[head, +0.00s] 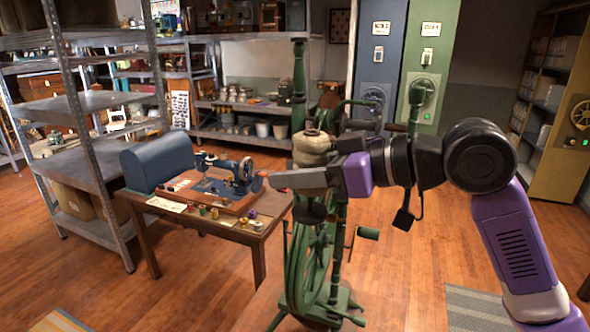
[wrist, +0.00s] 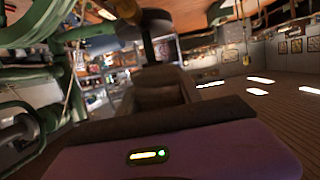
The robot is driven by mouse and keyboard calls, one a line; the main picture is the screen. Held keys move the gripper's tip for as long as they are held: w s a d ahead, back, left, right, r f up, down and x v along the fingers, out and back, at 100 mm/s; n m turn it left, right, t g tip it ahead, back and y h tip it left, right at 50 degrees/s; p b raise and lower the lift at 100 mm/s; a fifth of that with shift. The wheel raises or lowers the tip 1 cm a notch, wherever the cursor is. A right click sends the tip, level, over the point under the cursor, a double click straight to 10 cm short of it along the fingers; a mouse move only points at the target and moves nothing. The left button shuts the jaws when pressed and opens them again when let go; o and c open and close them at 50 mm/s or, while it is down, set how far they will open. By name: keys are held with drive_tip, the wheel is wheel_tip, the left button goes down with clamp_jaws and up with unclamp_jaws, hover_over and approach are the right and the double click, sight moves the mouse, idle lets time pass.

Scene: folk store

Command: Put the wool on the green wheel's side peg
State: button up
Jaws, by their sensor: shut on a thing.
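The wool (head: 313,146) is a beige wound bundle in the head view, in front of the green wheel's upper part. My gripper (head: 308,168) is shut on it, reaching in from the right. The green wheel (head: 298,262) is a tall green spinning wheel with a round rim, posts and a treadle base. A dark round piece shows just under my gripper. My gripper covers part of the wheel, and I cannot tell which piece is the side peg. In the wrist view green wheel parts (wrist: 60,50) fill the left; the wool is not clear there.
A wooden table (head: 262,240) with a sewing machine (head: 235,177) and small spools stands left of the wheel. A metal shelf (head: 95,105) is at far left. Blue and green cabinets stand behind. Open wooden floor (head: 420,260) lies to the right.

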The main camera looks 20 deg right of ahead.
sight(339, 220)
drive_tip(key=shift+f+b, duration=1)
drive_tip(key=shift+f, duration=0.45)
drive_tip(key=o, duration=1.4)
drive_tip(key=shift+b+v, duration=0.7)
drive_tip(key=shift+v, duration=3.2)
